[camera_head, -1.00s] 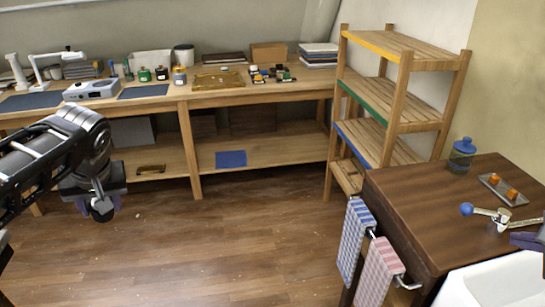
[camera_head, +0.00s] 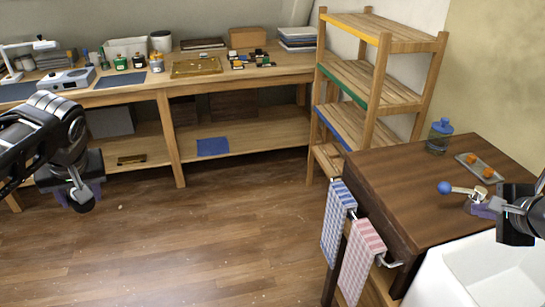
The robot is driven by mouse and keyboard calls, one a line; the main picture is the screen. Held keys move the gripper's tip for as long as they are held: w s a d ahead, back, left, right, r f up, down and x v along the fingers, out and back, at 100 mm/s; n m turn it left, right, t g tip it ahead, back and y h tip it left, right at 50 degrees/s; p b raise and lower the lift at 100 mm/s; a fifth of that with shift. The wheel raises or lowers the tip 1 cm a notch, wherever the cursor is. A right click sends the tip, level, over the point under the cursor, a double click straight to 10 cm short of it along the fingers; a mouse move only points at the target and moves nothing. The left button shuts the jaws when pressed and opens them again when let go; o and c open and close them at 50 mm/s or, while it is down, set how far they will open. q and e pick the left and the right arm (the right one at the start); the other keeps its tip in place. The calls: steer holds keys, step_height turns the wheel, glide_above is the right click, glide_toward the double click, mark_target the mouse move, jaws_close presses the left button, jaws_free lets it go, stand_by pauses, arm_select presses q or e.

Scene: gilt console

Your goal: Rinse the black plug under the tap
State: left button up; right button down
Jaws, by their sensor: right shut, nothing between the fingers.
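I cannot pick out the black plug for certain. A dark rounded shape (camera_head: 83,204) shows at the tip of my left gripper (camera_head: 72,196), and I cannot tell whether it is the plug or part of the gripper. That gripper hangs over open floor at the left, its fingers mostly hidden. My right gripper (camera_head: 483,209), with purple fingers, is shut and empty above the dark wooden counter, by the white sink (camera_head: 432,281). A pale bar with a blue ball end (camera_head: 445,188) lies just left of its fingers. It may be the tap's handle; no spout shows clearly.
A blue-lidded jar (camera_head: 439,138) and a grey tray (camera_head: 468,164) with orange pieces stand farther back on the counter (camera_head: 400,185). Checked towels (camera_head: 338,222) hang at its front. A wooden shelf (camera_head: 368,75) and long workbench (camera_head: 290,72) stand behind. The floor between is clear.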

mark_target(455, 191)
arm_select(q)
steer(key=shift+f, duration=0.1)
arm_select(e)
steer(key=x, duration=0.4)
steer(key=shift+s, duration=0.1)
arm_select(q)
steer(key=shift+r+p, duration=0.5)
steer(key=shift+r, duration=0.1)
arm_select(e)
steer(key=w, duration=0.2)
steer(key=shift+w+r, duration=0.2)
steer(key=shift+w, duration=0.1)
arm_select(q)
steer(key=shift+r, duration=0.1)
arm_select(e)
steer(key=shift+w, duration=0.7)
arm_select(q)
steer(key=shift+r+p, duration=0.75)
steer(key=shift+p, duration=0.1)
arm_select(e)
steer(key=shift+w+a+r, duration=0.2)
steer(key=shift+w+a, duration=0.05)
steer(key=shift+w, duration=0.3)
steer(key=shift+w+f, duration=0.1)
steer(key=shift+w, duration=0.2)
steer(key=shift+f, duration=0.1)
arm_select(q)
steer(key=shift+f, duration=0.15)
arm_select(e)
steer(key=shift+s+f, duration=0.1)
